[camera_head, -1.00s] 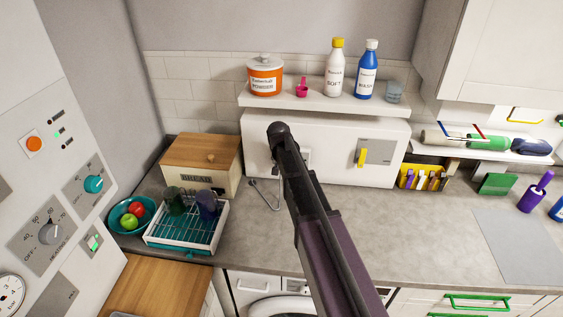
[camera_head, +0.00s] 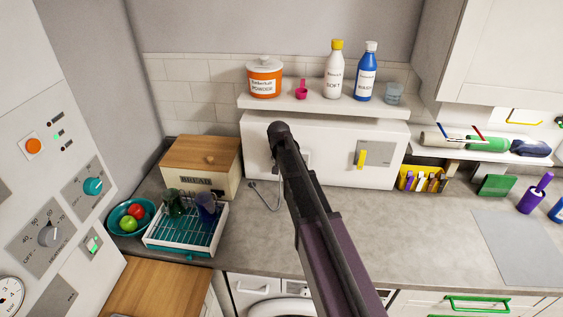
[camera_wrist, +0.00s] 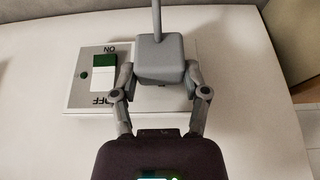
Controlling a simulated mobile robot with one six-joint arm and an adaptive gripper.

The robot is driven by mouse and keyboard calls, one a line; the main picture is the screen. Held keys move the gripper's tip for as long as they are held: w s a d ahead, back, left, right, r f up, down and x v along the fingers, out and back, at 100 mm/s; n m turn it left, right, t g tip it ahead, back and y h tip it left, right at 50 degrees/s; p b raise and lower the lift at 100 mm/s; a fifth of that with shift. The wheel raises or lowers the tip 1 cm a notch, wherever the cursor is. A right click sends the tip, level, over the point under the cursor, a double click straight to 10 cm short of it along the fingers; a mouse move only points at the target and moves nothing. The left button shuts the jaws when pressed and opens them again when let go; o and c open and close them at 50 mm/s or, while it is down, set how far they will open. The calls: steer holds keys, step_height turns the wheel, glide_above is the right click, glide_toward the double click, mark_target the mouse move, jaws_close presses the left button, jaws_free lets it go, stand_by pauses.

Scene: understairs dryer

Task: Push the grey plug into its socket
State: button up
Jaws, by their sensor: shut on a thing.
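The grey plug (camera_wrist: 160,58) is between the two fingers of my gripper (camera_wrist: 159,78) in the wrist view, with its grey cord running up out of the picture. My gripper is shut on its sides. The plug stands over the right part of a grey plate (camera_wrist: 78,92) with a switch (camera_wrist: 104,78) marked ON and OFF. Any socket holes are hidden behind the plug, and I cannot tell how far in it is. In the head view my arm hides the gripper and plug; an edge of the plate (camera_head: 307,160) shows beside the arm.
The plate is on a white box front (camera_head: 330,135) under a shelf (camera_head: 325,104) of bottles and an orange-labelled jar. A yellow-handled switch panel (camera_head: 373,156) is to the right. The bread bin (camera_head: 203,165) and dish rack (camera_head: 187,232) stand left. The counter in front is mostly clear.

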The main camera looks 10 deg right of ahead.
steer(key=shift+w+d, duration=0.15)
steer(key=shift+w, duration=0.3)
steer(key=o, duration=1.2)
steer(key=shift+s, duration=0.1)
steer(key=s+f+n+g, duration=0.1)
steer(key=s, duration=0.9)
steer(key=s+f+n+g+y+b, duration=0.1)
steer(key=s, duration=1)
steer(key=s+f+n+g+b, duration=0.1)
steer(key=s+g, duration=0.1)
steer(key=s, duration=0.8)
steer(key=shift+s+f+n, duration=0.15)
steer(key=shift+f+n, duration=0.05)
steer(key=shift+n, duration=0.1)
